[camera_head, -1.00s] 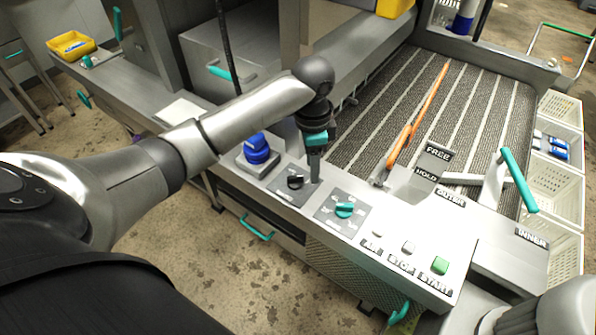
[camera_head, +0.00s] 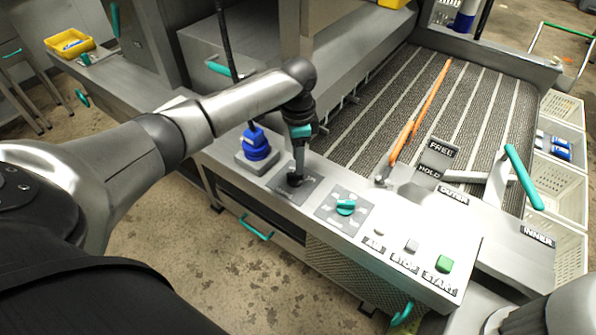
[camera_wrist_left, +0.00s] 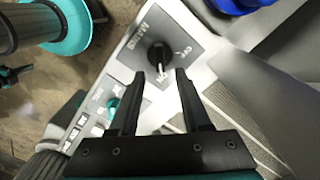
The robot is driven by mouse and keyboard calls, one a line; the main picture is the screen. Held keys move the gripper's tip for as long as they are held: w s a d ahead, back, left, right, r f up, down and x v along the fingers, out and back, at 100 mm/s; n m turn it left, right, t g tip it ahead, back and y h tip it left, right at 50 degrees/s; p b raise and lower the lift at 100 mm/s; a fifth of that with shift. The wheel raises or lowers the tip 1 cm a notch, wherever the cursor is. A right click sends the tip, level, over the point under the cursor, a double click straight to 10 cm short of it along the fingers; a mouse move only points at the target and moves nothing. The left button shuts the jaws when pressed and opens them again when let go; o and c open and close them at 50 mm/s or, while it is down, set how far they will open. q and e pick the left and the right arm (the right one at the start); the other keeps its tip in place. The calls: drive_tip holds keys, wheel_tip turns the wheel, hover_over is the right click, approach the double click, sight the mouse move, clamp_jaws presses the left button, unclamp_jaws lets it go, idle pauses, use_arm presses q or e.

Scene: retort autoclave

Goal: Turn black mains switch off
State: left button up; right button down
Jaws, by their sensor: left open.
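The black mains switch (camera_wrist_left: 158,54) is a round knob with a pale pointer mark on a grey plate, seen in the left wrist view. Its pointer faces down the picture, toward my gripper; the small position labels are hard to read. In the head view the switch (camera_head: 294,181) is mostly covered by my gripper. My left gripper (camera_head: 296,174) points down right over it. In the left wrist view my open left gripper (camera_wrist_left: 160,74) has its fingertips either side of the knob's lower part, with gaps showing. I cannot tell whether they touch. My right gripper is not in view.
A grey STOP button (camera_head: 411,246) and green START button (camera_head: 444,263) lie farther right. An orange bar (camera_head: 418,110) lies over the ribbed bed.

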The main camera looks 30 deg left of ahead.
sight(295, 177)
use_arm(q)
drive_tip(key=shift+f+b, duration=0.4)
drive_tip(key=shift+f, duration=1.8)
drive_tip(key=shift+c, duration=0.2)
clamp_jaws()
